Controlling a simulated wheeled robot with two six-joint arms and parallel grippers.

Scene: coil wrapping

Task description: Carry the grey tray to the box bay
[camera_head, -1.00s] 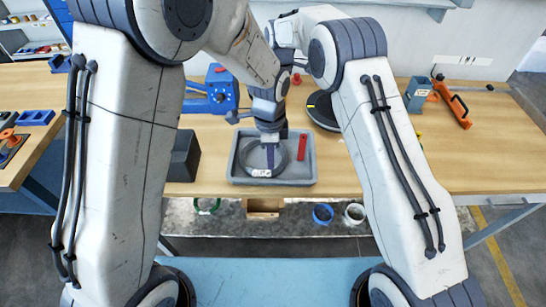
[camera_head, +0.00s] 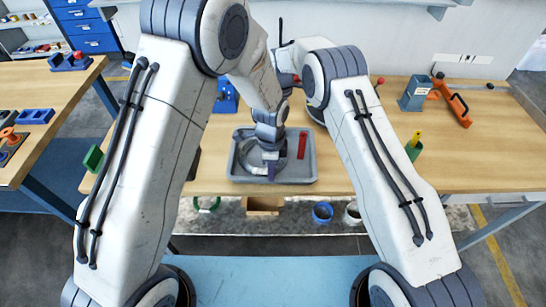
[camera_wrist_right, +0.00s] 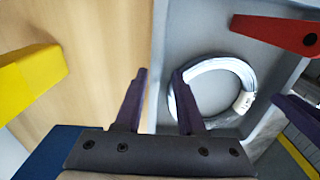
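The grey tray (camera_head: 308,170) sits on the wooden workbench near its front edge. It holds a pale wire coil (camera_head: 250,158) on its left and a red tool (camera_head: 302,145) on its right. My left gripper (camera_head: 270,172) points down at the tray's front wall; I cannot tell whether its fingers are closed on it. In the right wrist view, my right gripper (camera_wrist_right: 160,75) is open, with the tray's edge seen between its fingers. The coil (camera_wrist_right: 243,102) and red tool (camera_wrist_right: 285,33) lie beyond it. My left arm hides the right gripper in the head view.
A green holder (camera_head: 413,150) and a blue-grey block (camera_head: 415,93) with an orange tool (camera_head: 455,105) stand to the right. A blue device (camera_head: 226,97) is partly hidden behind my left arm. A yellow object (camera_wrist_right: 30,80) shows in the wrist view. The bench's right front is clear.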

